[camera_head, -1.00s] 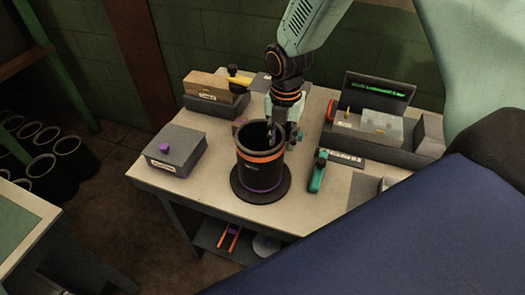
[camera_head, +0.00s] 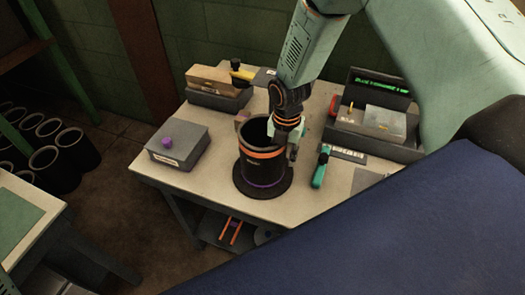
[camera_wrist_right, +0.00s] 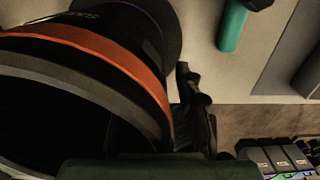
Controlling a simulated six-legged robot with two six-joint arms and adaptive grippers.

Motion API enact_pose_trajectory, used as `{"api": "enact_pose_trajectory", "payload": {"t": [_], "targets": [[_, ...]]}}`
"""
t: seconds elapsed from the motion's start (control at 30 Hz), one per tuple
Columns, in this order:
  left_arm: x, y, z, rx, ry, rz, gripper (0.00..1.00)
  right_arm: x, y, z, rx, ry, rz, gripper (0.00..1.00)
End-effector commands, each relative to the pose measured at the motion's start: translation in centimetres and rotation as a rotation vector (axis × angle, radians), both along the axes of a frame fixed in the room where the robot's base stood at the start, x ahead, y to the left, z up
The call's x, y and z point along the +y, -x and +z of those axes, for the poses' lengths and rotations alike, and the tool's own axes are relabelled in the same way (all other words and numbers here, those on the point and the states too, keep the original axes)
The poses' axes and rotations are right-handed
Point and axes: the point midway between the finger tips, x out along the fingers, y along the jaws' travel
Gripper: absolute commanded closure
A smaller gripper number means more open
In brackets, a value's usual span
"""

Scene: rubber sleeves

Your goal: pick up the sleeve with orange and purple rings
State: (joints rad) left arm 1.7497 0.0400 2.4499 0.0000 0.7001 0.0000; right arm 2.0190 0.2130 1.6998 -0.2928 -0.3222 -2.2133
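The black sleeve (camera_head: 262,170) stands upright on a round dark base on the bench, with an orange ring near its top and a purple ring near its bottom. My right gripper (camera_head: 285,147) is at the right side of its rim, coming down from above. One finger shows outside the wall; the other is not clearly seen and may be inside the dark opening. In the right wrist view the sleeve (camera_wrist_right: 110,55) fills the left, and a dark finger (camera_wrist_right: 190,105) is close beside its outer wall. Whether the fingers press on the wall is unclear. My left gripper is not in view.
A grey box with a purple knob (camera_head: 178,146) stands left of the sleeve. A teal-handled tool (camera_head: 320,168) lies close on the right. A device with a green display (camera_head: 380,82) stands at the back right. Several black sleeves (camera_head: 50,160) stand on the floor at left.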

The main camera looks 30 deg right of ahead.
Motion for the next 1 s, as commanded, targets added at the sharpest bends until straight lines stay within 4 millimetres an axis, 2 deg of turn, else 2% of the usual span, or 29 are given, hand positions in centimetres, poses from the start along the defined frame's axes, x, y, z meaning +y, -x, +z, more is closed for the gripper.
{"api": "enact_pose_trajectory", "payload": {"t": [0.13, 0.5, 1.0], "targets": [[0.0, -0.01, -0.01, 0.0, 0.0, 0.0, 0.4, -0.04, -0.08, 0.01, 0.0, 0.0, 0.0, 0.68], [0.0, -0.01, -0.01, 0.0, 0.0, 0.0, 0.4, -0.03, -0.05, 0.01, 0.001, -0.001, -0.001, 0.99], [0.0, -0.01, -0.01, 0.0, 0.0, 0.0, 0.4, -0.03, -0.08, 0.04, 0.0, 0.0, 0.0, 1.0]]}}
